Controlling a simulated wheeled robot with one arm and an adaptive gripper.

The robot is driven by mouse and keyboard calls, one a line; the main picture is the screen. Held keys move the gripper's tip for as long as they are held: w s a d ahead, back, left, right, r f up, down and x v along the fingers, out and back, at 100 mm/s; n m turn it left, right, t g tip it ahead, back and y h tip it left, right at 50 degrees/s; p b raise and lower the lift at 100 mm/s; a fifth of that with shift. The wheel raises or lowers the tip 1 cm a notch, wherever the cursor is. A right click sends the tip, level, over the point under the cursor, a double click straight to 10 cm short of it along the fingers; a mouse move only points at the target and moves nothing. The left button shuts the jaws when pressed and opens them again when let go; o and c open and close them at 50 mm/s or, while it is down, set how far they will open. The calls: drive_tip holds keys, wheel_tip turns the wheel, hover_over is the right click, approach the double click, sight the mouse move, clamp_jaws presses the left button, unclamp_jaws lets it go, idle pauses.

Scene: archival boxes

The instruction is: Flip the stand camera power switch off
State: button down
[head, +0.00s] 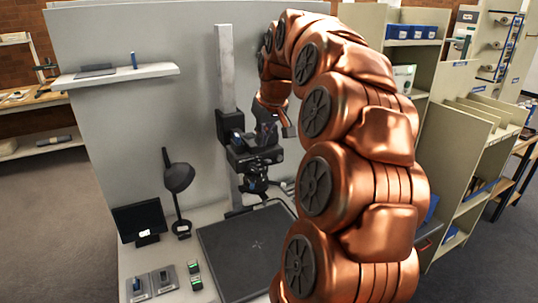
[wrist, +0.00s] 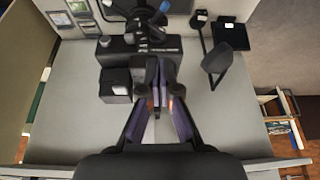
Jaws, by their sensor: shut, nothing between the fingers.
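The stand camera (head: 252,156) is a dark body on a carriage on the upright grey column (head: 226,70). My gripper (head: 265,138) comes down from above close over the camera. In the wrist view my gripper (wrist: 158,72) is shut and empty, its dark fingertips together at the camera's near side. I cannot tell whether they touch it. I cannot make out the power switch or its position; the fingers cover part of that side.
A black baseboard (head: 245,250) lies on the table below the camera. A desk lamp (head: 178,180) and a small monitor (head: 140,222) stand to the left. A wall shelf (head: 115,75) hangs at upper left. Shelving (head: 455,150) stands at right.

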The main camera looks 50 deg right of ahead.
sight(267, 159)
drive_tip(key=shift+m, duration=0.3)
drive_tip(key=d, duration=0.5)
drive_tip(key=shift+s+r, duration=0.25)
drive_tip(key=shift+r, duration=0.15)
drive_tip(key=shift+f, duration=0.1)
drive_tip(key=p+x, duration=0.1)
drive_tip(key=x, duration=0.4)
drive_tip(key=p+x, duration=0.1)
drive_tip(key=x, duration=0.3)
drive_tip(key=shift+w+d+f, duration=0.2)
drive_tip(key=shift+w+f, duration=0.05)
drive_tip(key=shift+w, duration=0.1)
